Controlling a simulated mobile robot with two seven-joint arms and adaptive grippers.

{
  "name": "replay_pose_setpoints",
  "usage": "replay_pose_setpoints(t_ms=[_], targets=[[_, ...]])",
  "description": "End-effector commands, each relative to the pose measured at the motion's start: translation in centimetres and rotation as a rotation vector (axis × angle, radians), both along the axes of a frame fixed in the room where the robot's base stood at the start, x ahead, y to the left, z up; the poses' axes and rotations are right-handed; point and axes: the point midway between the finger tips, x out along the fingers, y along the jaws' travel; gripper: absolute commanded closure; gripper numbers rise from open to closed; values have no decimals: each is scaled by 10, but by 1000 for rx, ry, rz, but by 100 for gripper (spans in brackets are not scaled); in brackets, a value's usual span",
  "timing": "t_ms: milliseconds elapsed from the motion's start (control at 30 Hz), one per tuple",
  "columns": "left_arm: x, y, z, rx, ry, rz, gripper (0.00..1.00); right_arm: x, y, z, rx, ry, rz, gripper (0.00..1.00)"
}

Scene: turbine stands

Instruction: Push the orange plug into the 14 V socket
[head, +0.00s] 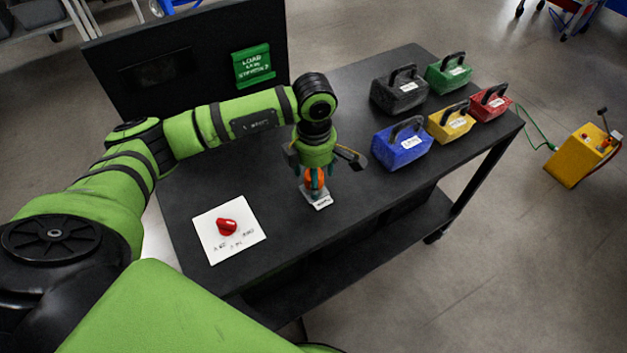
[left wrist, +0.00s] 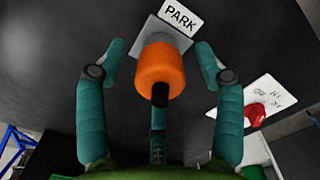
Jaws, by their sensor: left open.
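The orange plug (head: 315,177) stands on a small grey plate (head: 309,193) with a white label on the black table. In the left wrist view the plug (left wrist: 160,70) shows its orange body and a dark stem toward the camera, and the label (left wrist: 180,15) reads PARK. My left gripper (head: 314,183) points down over the plug. Its teal fingers are open on either side of it, with gaps visible in the left wrist view (left wrist: 160,48). I cannot make out a socket marked 14 V. My right gripper is not in view.
A white panel (head: 211,243) with a red knob (head: 227,227) lies at the table's front left. Several handled boxes, including a blue one (head: 398,148), stand at the right. A dark upright board (head: 180,60) borders the back left. A yellow unit (head: 578,158) with a green cable stands on the floor.

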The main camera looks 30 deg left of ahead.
Motion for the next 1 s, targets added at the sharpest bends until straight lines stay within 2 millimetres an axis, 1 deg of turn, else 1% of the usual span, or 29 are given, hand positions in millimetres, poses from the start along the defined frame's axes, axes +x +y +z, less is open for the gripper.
replay_pose_setpoints(t_ms=[100, 133, 167, 200, 267, 300, 567, 1000], targets=[[0, 0, 0, 0, 0, 0, 31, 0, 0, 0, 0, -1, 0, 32], [0, 0, 0, 0, 0, 0, 39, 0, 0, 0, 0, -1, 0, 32], [0, 0, 0, 0, 0, 0, 51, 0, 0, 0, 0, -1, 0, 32], [0, 0, 0, 0, 0, 0, 67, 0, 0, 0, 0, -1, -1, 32], [0, 0, 0, 0, 0, 0, 91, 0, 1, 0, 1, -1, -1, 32], [0, 0, 0, 0, 1, 0, 100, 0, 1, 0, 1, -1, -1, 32], [0, 0, 0, 0, 1, 0, 100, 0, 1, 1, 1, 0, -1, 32], [0, 0, 11, 0, 1, 0, 100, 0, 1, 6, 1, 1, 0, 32]])
